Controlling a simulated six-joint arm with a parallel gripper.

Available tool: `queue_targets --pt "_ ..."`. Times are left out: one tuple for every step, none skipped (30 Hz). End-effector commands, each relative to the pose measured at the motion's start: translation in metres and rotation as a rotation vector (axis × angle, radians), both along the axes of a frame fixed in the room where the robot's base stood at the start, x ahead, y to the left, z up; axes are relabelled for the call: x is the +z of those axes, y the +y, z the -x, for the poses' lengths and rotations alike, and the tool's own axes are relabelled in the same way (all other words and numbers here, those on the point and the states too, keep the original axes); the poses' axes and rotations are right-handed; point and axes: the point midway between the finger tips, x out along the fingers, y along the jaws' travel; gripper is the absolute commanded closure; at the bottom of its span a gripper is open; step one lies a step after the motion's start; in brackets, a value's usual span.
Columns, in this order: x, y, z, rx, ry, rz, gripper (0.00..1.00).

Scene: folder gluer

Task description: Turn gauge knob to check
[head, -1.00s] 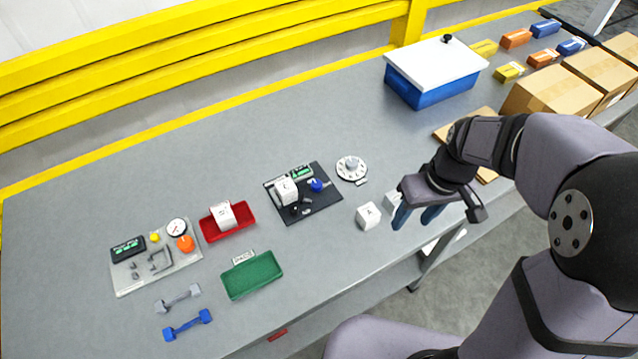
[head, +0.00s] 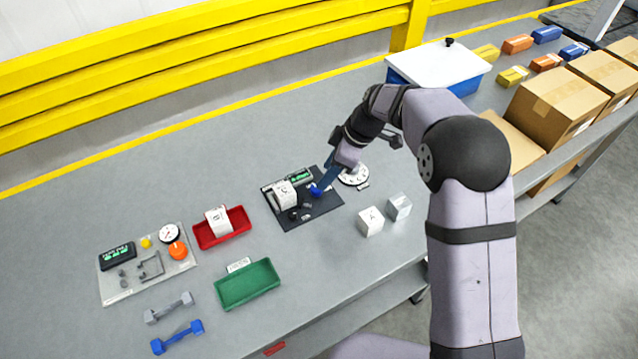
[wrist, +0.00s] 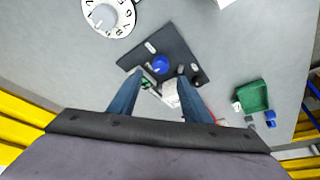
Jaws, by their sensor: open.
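A dark gauge plate (head: 318,213) lies on the grey bench and carries a blue knob (head: 316,190), a small green display (head: 299,176) and a white block (head: 284,194). My gripper (head: 324,184) is over the plate, its blue fingers pointing down at the blue knob. In the wrist view my gripper (wrist: 158,80) is open, and the blue knob (wrist: 161,65) appears just beyond the gap between the fingertips. I cannot tell whether the fingers touch the knob. The fingers partly hide the knob in the head view.
A white numbered dial (head: 354,175) sits right beside the plate. Two cubes, white (head: 371,222) and grey (head: 399,206), stand in front. A red tray (head: 238,236) and green tray (head: 266,291) lie left. Farther left is a panel (head: 180,266) with an orange knob (head: 178,250).

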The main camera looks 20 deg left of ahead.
Motion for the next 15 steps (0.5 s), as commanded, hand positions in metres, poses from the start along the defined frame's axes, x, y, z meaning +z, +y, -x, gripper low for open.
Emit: queue_targets --pt "-0.004 0.002 0.001 0.000 0.003 0.001 0.56" --pt "-0.006 0.003 0.001 0.001 0.005 0.002 0.56" --pt "-0.010 0.005 0.001 0.001 0.005 0.002 0.56" --pt "-0.014 0.006 0.001 0.000 0.004 0.002 0.56" --pt "-0.018 0.007 0.002 0.000 0.005 0.003 0.56" --pt "-0.022 0.009 0.001 0.000 0.005 0.003 0.56" --pt "-0.026 0.011 0.001 -0.001 0.005 0.003 0.56" --pt "-0.029 0.012 0.001 -0.001 0.005 0.002 0.56" --pt "-0.034 0.014 0.001 0.000 0.005 0.002 0.56" --pt "-0.038 0.016 0.001 0.000 0.004 0.003 0.56" --pt "-0.041 0.017 0.001 0.000 0.004 0.003 0.56" --pt "-0.045 0.019 0.001 0.000 0.004 0.003 0.56" --pt "-0.048 0.020 0.001 0.000 0.004 0.003 0.56" --pt "-0.050 0.021 0.001 -0.001 0.004 0.002 0.56" --pt "-0.053 0.022 0.001 -0.002 0.003 0.002 0.56"
